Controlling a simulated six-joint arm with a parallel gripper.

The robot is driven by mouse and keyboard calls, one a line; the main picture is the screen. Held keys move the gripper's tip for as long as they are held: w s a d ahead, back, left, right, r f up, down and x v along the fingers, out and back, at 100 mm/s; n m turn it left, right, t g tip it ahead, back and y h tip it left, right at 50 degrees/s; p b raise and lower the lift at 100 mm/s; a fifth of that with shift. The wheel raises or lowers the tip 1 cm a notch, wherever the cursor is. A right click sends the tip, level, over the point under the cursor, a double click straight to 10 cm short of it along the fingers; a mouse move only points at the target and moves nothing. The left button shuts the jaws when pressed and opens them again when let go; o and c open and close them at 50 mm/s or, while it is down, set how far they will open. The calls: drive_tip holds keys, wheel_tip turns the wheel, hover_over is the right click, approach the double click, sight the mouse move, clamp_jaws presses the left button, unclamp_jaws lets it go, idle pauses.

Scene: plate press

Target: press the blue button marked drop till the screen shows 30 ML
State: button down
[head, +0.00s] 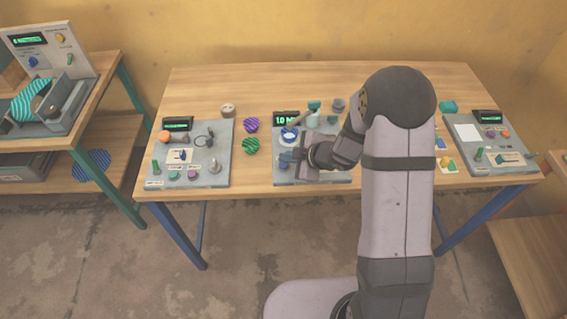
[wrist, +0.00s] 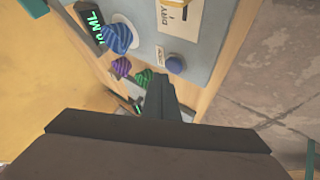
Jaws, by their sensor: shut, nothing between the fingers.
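The middle grey panel (head: 330,176) carries a dark screen (head: 286,119) with green characters that look like "10 M"; the rest is covered. The screen also shows in the wrist view (wrist: 92,24), cut off, with "ML" readable. A round blue button (wrist: 174,64) sits near the panel's edge in the wrist view, beside a small white label (wrist: 159,57) too small to read. It shows in the head view (head: 283,164) below my gripper. My gripper (head: 288,155) is shut and empty over the panel. In the wrist view its dark fingers (wrist: 160,82) appear just beside the button, apart from it in the picture.
A blue striped piece (wrist: 118,38) is on a white round part of the panel. Purple (head: 251,125) and green (head: 251,145) striped pieces lie left of it on the table. Other panels stand left (head: 210,150) and right (head: 500,145). A side table (head: 95,75) holds another device.

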sight(287, 167)
drive_tip(key=shift+r+p, duration=2.2)
drive_tip(key=shift+r, duration=0.25)
idle(0.7)
wheel_tip(287, 167, up, 4)
drive_tip(key=p, duration=0.4)
drive_tip(key=shift+f, duration=0.15)
wheel_tip(287, 167, down, 9)
drive_tip(key=b, duration=0.7)
drive_tip(key=shift+b, duration=0.4)
idle(2.0)
drive_tip(key=shift+f+b, duration=0.3)
